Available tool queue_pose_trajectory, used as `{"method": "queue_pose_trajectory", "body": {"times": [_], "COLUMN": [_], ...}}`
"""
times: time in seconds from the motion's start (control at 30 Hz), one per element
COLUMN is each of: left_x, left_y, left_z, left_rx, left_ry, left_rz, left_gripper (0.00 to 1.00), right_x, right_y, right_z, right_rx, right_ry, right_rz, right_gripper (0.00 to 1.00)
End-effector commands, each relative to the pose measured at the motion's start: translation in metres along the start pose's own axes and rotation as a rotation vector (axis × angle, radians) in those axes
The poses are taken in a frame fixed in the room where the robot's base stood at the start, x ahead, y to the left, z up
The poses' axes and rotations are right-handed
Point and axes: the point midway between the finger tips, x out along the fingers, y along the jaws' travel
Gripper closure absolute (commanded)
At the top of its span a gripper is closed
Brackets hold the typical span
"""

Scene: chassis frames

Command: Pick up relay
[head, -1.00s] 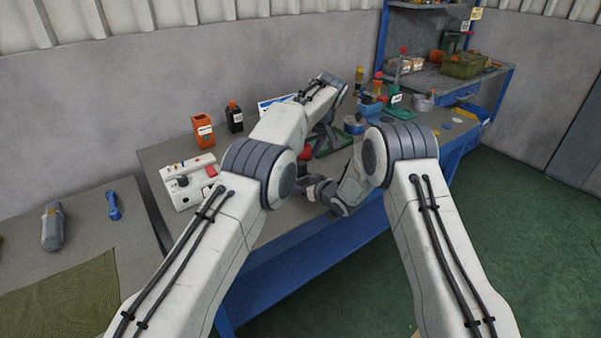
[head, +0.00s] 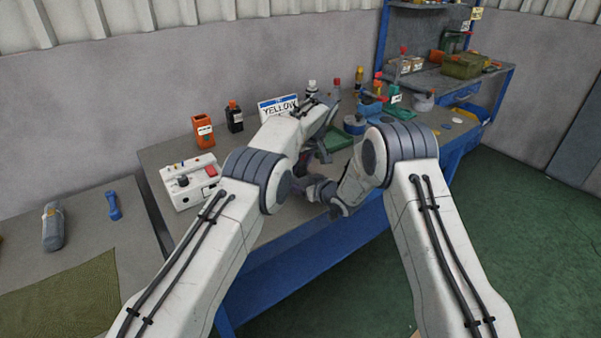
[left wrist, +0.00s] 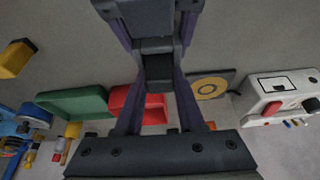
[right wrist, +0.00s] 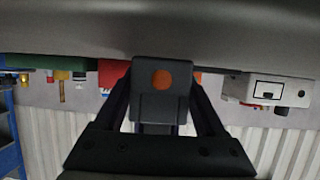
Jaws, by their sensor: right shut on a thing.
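In the left wrist view the dark block (left wrist: 157,72) is between the tips of my left gripper (left wrist: 158,82), with my right gripper coming in from the top. I cannot tell whether the left fingers press on it.
On the bench are a white control box (head: 190,181) with a red button, a green tray (head: 333,146), a YELLOW sign (head: 279,106), an orange container (head: 203,131) and a dark bottle (head: 234,117). A red bin (left wrist: 138,107) and a ringed plate (left wrist: 210,87) lie behind the fingers.

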Motion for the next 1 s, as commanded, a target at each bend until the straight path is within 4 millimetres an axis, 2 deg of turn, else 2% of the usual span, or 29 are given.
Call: {"method": "queue_pose_trajectory", "body": {"times": [0.27, 0.67, 1.0], "left_x": [-0.003, -0.035, -0.034], "left_y": [0.001, 0.001, -0.016], "left_z": [-0.002, -0.015, -0.016], "left_rx": [-0.001, -0.002, 0.000], "left_ry": [0.001, 0.002, 0.002], "left_rz": [0.002, 0.003, -0.003], "left_gripper": [1.00, 1.00, 1.00], "right_x": [0.000, 0.000, 0.000], "right_y": [0.000, 0.000, 0.000], "right_z": [-0.001, 0.000, 0.000], "right_rx": [0.000, 0.000, 0.000], "right_ry": [0.001, 0.000, 0.000], "right_rz": [0.000, 0.000, 0.000], "right_gripper": [0.91, 0.91, 0.91]}}
